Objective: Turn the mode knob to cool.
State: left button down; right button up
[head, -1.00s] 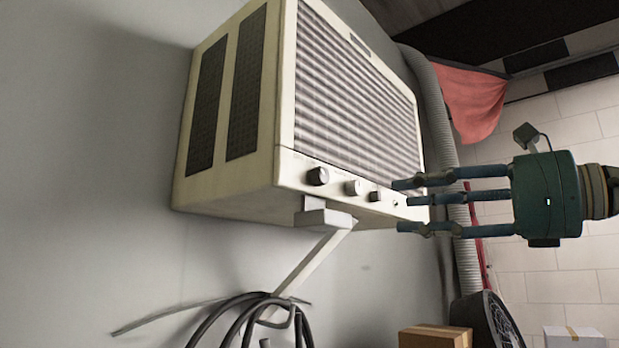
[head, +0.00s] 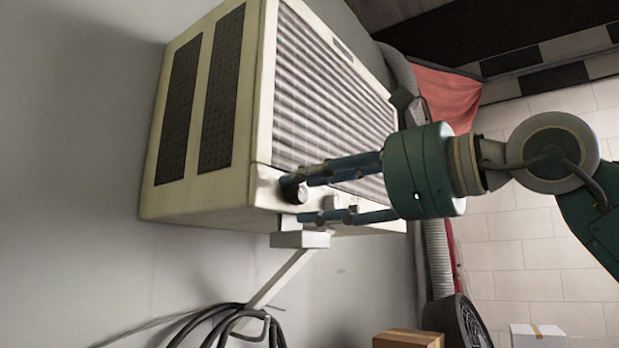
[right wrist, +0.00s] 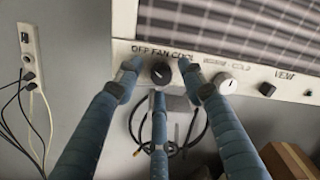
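The air conditioner (head: 215,190) is a cream box on the wall with a slatted front. Its black mode knob (right wrist: 161,73) sits on the lower front strip, under the printed words OFF, FAN and COOL (right wrist: 162,52). In the head view the knob (head: 296,193) is partly hidden by my fingers. My right gripper (head: 300,200) is at the knob, its three fingers spread around it; in the right wrist view the fingertips (right wrist: 158,82) are left, right and below the knob. Gaps show at the sides; contact is unclear. I cannot read the knob's pointer for certain. My left gripper is out of view.
A white knob (right wrist: 225,83) and a small black knob (right wrist: 267,89) are to the right on the same strip. A bracket (head: 300,239) and coiled cables (head: 225,322) are below. A wall outlet with cords (right wrist: 28,60) is at left. A cardboard box (head: 408,339) is lower right.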

jog(key=shift+w+a, duration=0.15)
jog(key=shift+w, duration=0.1)
grip_shut()
